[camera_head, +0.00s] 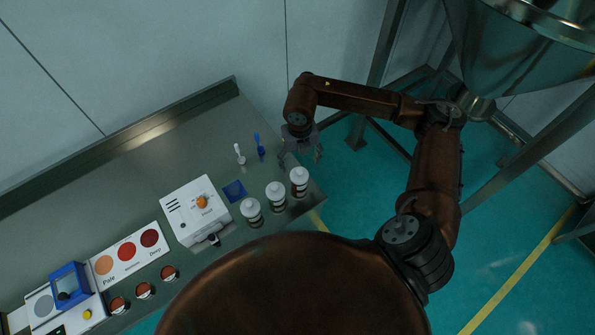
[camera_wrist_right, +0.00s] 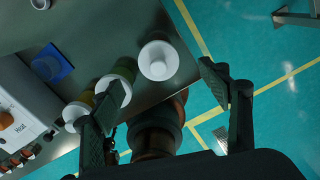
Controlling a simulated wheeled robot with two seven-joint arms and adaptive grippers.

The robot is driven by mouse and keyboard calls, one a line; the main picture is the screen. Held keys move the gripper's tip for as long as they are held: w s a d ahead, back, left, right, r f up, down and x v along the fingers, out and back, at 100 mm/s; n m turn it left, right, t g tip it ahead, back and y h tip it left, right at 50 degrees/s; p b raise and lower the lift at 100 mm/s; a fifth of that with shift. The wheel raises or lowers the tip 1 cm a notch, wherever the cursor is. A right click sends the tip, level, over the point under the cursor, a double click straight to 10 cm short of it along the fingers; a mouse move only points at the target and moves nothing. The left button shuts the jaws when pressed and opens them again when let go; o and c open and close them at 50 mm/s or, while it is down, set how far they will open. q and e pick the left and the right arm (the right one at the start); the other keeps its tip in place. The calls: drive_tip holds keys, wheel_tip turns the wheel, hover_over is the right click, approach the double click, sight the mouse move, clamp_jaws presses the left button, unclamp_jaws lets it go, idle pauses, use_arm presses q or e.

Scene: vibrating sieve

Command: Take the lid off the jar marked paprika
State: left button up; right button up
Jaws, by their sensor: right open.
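Three jars with white lids stand in a slanting row near the bench's right end: a left jar (camera_head: 251,211), a middle jar (camera_head: 276,196) and a right jar (camera_head: 299,182). Their labels are too small to read, so I cannot tell which says paprika. All three lids are on. My right gripper (camera_head: 301,159) is open and empty, just behind and above the right jar. In the right wrist view, the right jar's lid (camera_wrist_right: 158,60) shows between the spread fingers, apart from them. The middle jar's lid (camera_wrist_right: 113,89) is by the left finger. My left gripper is out of view.
On the grey bench (camera_head: 120,195) stand a white box with an orange knob (camera_head: 202,202), a blue tray (camera_head: 235,190), and white (camera_head: 240,155) and blue (camera_head: 260,149) upright tools. A colour card (camera_head: 127,252) and small red-brown pots lie left. The bench ends just right of the jars.

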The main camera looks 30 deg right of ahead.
sight(300, 171)
wheel_tip(300, 171, down, 7)
drive_tip(key=shift+s+r+p, duration=0.1)
drive_tip(key=shift+r+p, duration=0.1)
drive_tip(key=shift+p, duration=0.45)
drive_tip(key=shift+a, duration=0.1)
drive_tip(key=shift+c, duration=0.6)
drive_tip(key=c, duration=0.8)
